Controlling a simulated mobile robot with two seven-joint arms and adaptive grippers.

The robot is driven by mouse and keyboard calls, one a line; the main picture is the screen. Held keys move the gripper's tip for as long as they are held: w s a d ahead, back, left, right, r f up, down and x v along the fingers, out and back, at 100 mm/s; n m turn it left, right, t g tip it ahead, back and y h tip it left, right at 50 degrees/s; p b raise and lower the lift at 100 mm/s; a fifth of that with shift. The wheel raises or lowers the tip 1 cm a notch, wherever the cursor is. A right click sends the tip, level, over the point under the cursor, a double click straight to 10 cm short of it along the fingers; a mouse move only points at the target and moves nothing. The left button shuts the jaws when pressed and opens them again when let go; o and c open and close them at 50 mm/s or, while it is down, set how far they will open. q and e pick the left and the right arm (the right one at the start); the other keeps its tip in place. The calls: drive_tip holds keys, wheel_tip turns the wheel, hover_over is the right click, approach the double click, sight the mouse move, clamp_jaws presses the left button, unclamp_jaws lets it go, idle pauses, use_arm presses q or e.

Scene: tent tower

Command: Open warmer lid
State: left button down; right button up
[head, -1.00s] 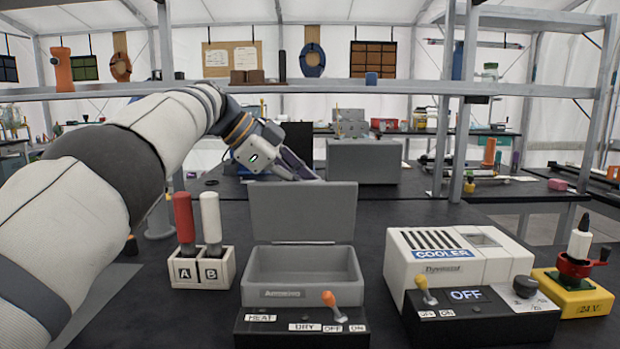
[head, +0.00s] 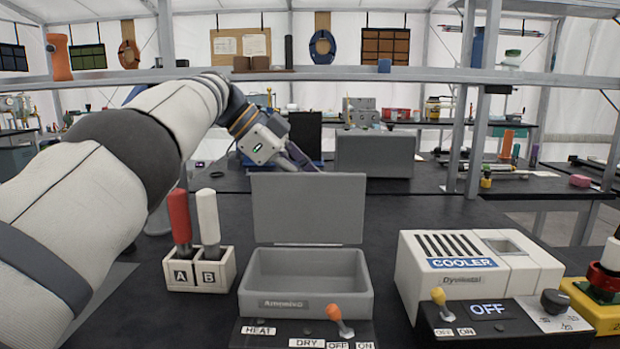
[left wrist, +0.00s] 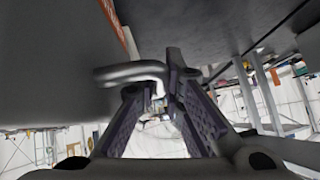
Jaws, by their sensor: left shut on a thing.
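The warmer is an open grey box (head: 305,308) at the front middle of the bench. Its grey lid (head: 308,207) stands upright at the back, leaving the inside exposed and empty. My left gripper (head: 300,158) reaches over from the left and is behind the lid's top edge, its tips partly hidden by the lid. In the left wrist view, the purple-grey fingers (left wrist: 157,85) are shut on a bent grey handle (left wrist: 130,73), which comes off the broad grey surface on the left. My right gripper is not in view.
A block (head: 200,285) marked A and B holds a red and a white tool left of the warmer. A white cooler (head: 470,262) stands to the right. A control panel (head: 290,332) with an orange switch is in front. A shelf (head: 330,75) spans above the bench.

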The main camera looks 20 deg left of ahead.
use_arm(q)
drive_tip(key=shift+r, duration=0.1)
idle(0.4)
drive_tip(key=c, duration=2)
unclamp_jaws()
drive_tip(key=shift+d, duration=0.1)
drive_tip(key=shift+o, duration=0.2)
